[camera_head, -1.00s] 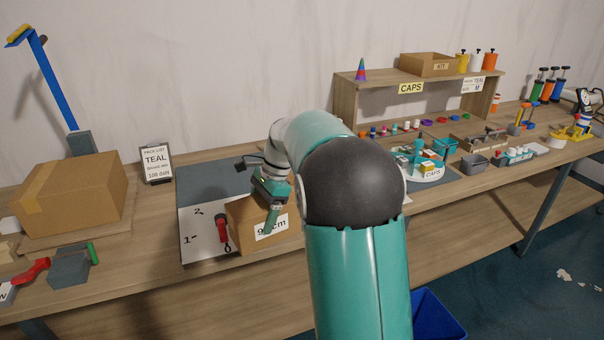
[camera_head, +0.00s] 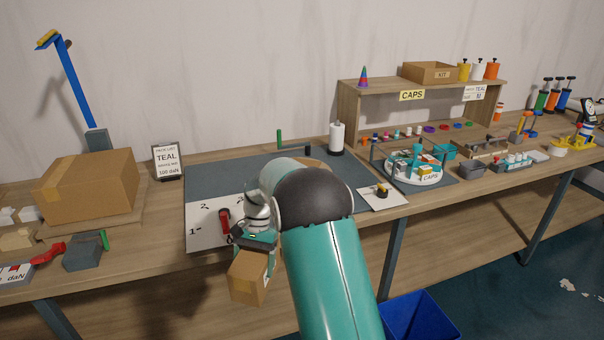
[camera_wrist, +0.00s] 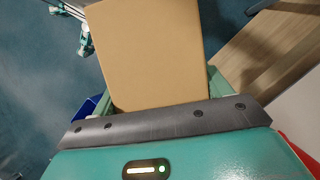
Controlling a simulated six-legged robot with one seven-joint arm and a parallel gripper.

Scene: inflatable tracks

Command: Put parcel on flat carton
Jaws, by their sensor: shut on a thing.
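The parcel, a brown cardboard box (camera_head: 249,278), is held in my gripper (camera_head: 250,245) in front of the bench's front edge, tilted. In the wrist view its plain tan face (camera_wrist: 150,50) fills the upper middle, between the jaws. My gripper is shut on it. A flat piece of carton (camera_head: 142,212) lies on the bench at the left, and a large closed brown box (camera_head: 88,188) sits on it. Another tan piece (camera_head: 318,163) lies on the mat behind my arm, mostly hidden; I cannot tell what it is.
A grey mat with a white marked strip (camera_head: 205,238) and a red-handled tool (camera_head: 224,220) lie behind the parcel. A pack list sign (camera_head: 167,161) stands at the back. A round caps tray (camera_head: 414,172) is to the right. A blue bin (camera_head: 420,315) stands on the floor.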

